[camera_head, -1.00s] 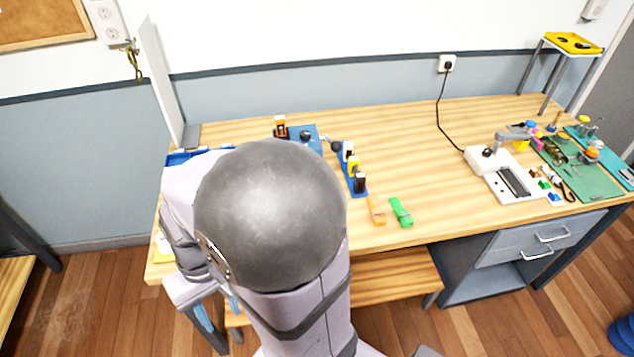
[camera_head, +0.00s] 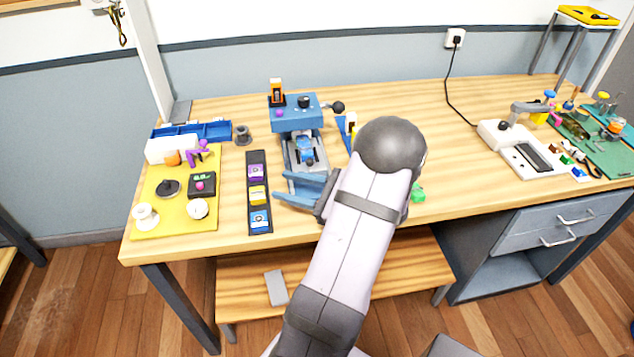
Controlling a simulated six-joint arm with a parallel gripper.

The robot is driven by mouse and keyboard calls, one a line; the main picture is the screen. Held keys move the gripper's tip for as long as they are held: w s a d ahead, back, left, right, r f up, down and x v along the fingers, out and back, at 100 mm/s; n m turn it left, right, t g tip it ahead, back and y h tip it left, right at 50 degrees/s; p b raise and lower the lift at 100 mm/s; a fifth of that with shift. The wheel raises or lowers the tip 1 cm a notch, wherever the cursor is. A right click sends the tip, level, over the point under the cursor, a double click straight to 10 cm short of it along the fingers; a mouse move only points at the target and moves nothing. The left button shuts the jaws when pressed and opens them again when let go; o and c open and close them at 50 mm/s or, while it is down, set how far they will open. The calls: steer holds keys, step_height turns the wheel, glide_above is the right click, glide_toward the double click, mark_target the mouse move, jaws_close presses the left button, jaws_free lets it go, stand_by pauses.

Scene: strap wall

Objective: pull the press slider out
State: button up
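The press (camera_head: 297,118) is a blue machine on the workbench with a black-knobbed lever (camera_head: 337,107) at its right side. Its slider (camera_head: 305,149) is a blue block on a pale base, under the press head at the front. My gripper (camera_head: 282,188) has blue fingers and is just in front of the press base, pointing left. The two fingers look apart with nothing between them. I cannot tell whether a finger touches the base.
A dark strip with several coloured blocks (camera_head: 259,206) lies left of my gripper. A yellow mat (camera_head: 176,223) with small items is further left, and a blue bin (camera_head: 215,131) stands behind it. A small grey cylinder (camera_head: 243,135) stands left of the press. Bare wood (camera_head: 430,120) lies to the right.

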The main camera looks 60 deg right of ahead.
mark_target(317, 167)
steer(key=s+d+m+h, duration=0.1)
steer(key=s+d+h, duration=0.1)
steer(key=d, duration=0.1)
steer(key=s+d+f+m+t+h+b, duration=0.1)
steer(key=s+d+m+h, duration=0.1)
steer(key=s+d, duration=0.1)
steer(key=s+d+f+m+h, duration=0.1)
steer(key=s+d+m+h, duration=0.1)
steer(key=d, duration=0.2)
steer(key=shift+s+t+b, duration=0.2)
steer(key=shift+t+b, duration=0.1)
steer(key=shift+b, duration=0.1)
steer(key=shift+w, duration=0.6)
steer(key=shift+w+d+p, duration=0.2)
steer(key=shift+w+p, duration=0.15)
steer(key=shift+w, duration=0.65)
steer(key=shift+w+d+p, duration=0.25)
steer(key=shift+w+p, duration=0.05)
steer(key=shift+w, duration=0.75)
steer(key=shift+w+d+p, duration=0.2)
steer(key=shift+w+p, duration=0.15)
steer(key=shift+w, duration=0.65)
